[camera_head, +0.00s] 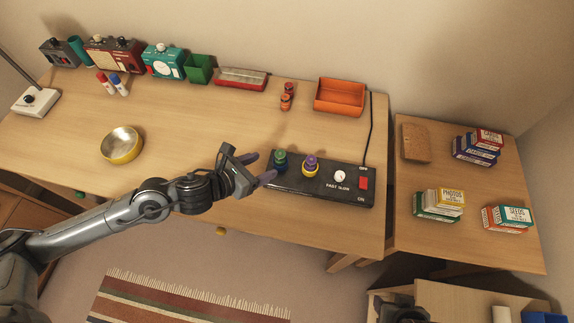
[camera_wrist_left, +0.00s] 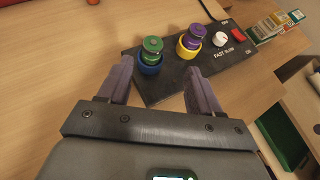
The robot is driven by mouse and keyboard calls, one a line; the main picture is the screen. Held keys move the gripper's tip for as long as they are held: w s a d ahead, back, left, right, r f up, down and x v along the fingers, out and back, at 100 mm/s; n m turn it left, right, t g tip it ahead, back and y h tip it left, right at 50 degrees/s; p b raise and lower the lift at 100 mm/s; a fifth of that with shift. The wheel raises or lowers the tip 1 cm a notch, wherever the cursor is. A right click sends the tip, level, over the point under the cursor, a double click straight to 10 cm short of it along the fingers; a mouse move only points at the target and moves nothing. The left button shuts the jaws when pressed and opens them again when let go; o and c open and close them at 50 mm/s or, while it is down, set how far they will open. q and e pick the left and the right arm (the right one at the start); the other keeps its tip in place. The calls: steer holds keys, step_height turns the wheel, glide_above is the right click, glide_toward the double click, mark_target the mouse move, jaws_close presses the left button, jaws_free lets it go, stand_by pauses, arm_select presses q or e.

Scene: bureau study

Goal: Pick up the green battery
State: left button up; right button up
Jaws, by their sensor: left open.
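The green battery (camera_head: 280,156) stands upright in a blue ring holder at the left end of the black control box (camera_head: 350,189). In the left wrist view the green battery (camera_wrist_left: 152,46) shows ahead of and between the fingers, in its blue holder (camera_wrist_left: 150,65). My left gripper (camera_head: 262,167) is open and empty, just left of the battery, its fingers pointing at it. In the left wrist view the left gripper (camera_wrist_left: 160,85) has a purple finger on each side. A purple battery (camera_head: 311,160) stands in a yellow holder to the right. My right gripper is not clearly visible.
The box carries a white knob (camera_head: 340,176) and a red switch (camera_head: 364,183). Two orange-red cylinders (camera_head: 287,96) and an orange tray (camera_head: 340,96) stand behind. A yellow bowl (camera_head: 121,145) is left. The desk between bowl and box is clear.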

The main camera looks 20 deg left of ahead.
mark_target(281, 153)
arm_select(q)
steer(key=x, duration=0.4)
steer(key=shift+w+r, duration=0.15)
steer(key=shift+w, duration=0.4)
steer(key=shift+a+x, duration=0.15)
steer(key=shift+x, duration=1.45)
steer(key=shift+a+x, duration=0.15)
steer(key=shift+x, duration=1.45)
steer(key=shift+w, duration=0.15)
steer(key=c, duration=1.1)
steer(key=shift+r, duration=0.2)
